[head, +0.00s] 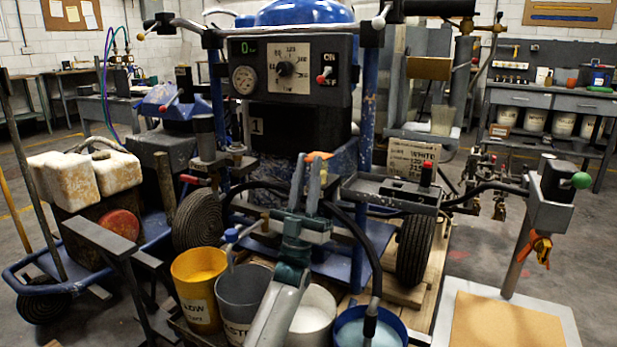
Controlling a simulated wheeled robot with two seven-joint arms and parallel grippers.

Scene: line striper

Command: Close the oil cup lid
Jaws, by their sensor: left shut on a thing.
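My left gripper (308,170) reaches up from the bottom middle of the head view, in front of the blue line striper (345,165). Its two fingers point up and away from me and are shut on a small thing. A small orange piece (319,156) shows at the fingertips, and it looks like the oil cup lid, but I cannot be sure. The fingers hide most of it, and I cannot make out the cup or whether the lid is open. My right gripper is not in view.
Dark hoses curve around the machine. A post with a green knob (581,180) stands at right.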

